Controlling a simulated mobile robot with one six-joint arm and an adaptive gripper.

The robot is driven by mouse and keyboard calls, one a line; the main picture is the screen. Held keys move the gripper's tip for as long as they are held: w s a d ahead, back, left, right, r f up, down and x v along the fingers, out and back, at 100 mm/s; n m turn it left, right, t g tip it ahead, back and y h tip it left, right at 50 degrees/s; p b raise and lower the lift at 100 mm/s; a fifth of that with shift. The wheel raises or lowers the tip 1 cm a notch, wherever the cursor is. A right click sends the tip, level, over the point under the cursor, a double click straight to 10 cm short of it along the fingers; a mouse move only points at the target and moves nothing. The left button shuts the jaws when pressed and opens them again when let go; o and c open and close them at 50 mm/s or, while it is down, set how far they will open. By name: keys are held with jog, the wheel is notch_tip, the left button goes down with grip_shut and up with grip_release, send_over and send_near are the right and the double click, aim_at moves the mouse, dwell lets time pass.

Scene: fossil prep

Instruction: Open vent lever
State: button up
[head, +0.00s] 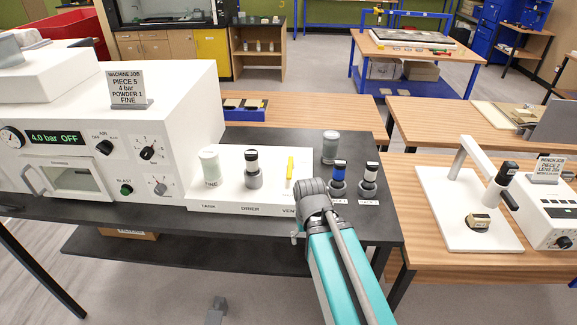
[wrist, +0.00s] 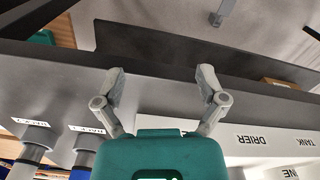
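The vent lever (head: 291,168) is a yellow handle standing about upright on the white panel (head: 232,194), above the partly covered VENT label. My arm reaches in front of the bench and covers the area just right of and below the lever. In the wrist view my gripper (wrist: 162,84) is open, its two fingers spread apart with nothing between them. Beyond the fingers is the dark bench edge. The upside-down DRIER and TANK labels show at the right of the wrist view. The lever cannot be made out there, and the head view mostly hides the gripper behind my arm.
On the panel stand a pale FINE jar (head: 209,166) and a drier holder with a bottle (head: 252,168). A grey-green jar (head: 330,147) is behind. The white machine (head: 185,100) stands left.

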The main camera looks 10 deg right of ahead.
jog(key=shift+w+r, duration=0.3)
jog(key=shift+w, duration=0.05)
jog(key=c, duration=0.4)
jog(key=w+r+n+p, duration=0.2)
jog(key=w, duration=0.1)
jog(key=shift+a+r+y+p, duration=0.1)
jog(key=shift+a+y+p, duration=0.1)
jog(key=shift+y+p, duration=0.15)
grip_shut()
jog(key=w+a+r+n+y+p, duration=0.1)
jog(key=w+r+n+p, duration=0.5)
jog(key=w, duration=0.4)
jog(key=w+a+r+n+t+y+p, duration=0.1)
jog(key=w+r+n+y+p, duration=0.1)
jog(key=w+r+n+p, duration=0.5)
jog(key=shift+w+a+r, duration=0.25)
jog(key=shift+w+r, duration=0.55)
jog(key=shift+w, duration=1.1)
